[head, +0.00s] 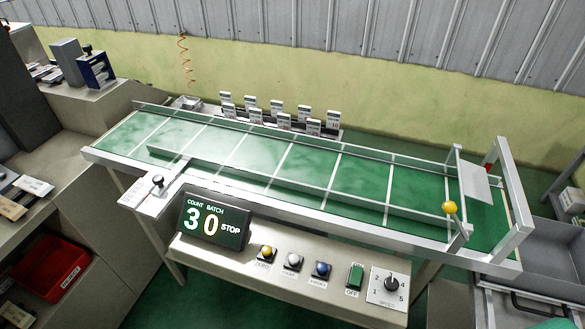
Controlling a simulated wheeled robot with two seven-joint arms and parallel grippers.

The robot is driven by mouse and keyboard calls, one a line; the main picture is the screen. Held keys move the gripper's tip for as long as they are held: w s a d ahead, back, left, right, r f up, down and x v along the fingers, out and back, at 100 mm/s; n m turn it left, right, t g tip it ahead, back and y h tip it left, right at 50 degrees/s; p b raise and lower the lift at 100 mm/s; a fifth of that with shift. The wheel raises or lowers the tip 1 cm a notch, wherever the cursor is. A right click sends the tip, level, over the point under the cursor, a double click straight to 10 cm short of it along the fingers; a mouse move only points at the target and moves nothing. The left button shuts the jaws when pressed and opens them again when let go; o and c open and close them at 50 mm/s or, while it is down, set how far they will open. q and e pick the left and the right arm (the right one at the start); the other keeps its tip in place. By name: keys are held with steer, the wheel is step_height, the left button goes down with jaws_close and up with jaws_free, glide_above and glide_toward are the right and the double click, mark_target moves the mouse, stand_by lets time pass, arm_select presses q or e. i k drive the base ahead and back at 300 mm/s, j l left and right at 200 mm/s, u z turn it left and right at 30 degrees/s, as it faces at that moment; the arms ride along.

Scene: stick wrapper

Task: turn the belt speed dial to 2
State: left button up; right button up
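The belt speed dial (391,284) is a dark round knob on a pale square plate (374,293) marked SPEED, at the right end of the control panel in the head view. Small numbers ring the knob; 4 and 5 are on its right side. The knob is too small for me to tell surely which number it points at. Nothing touches it. Neither of my grippers is in view.
A green conveyor belt (311,168) runs behind the panel (220,252). A display (213,221) reads 3, 0 and STOP. Yellow (267,252), white (294,260) and blue (322,269) buttons and a green OFF switch (355,275) sit left of the dial. Space above the panel is clear.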

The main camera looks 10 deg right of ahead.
mark_target(391, 284)
steer(key=z, duration=1.3)
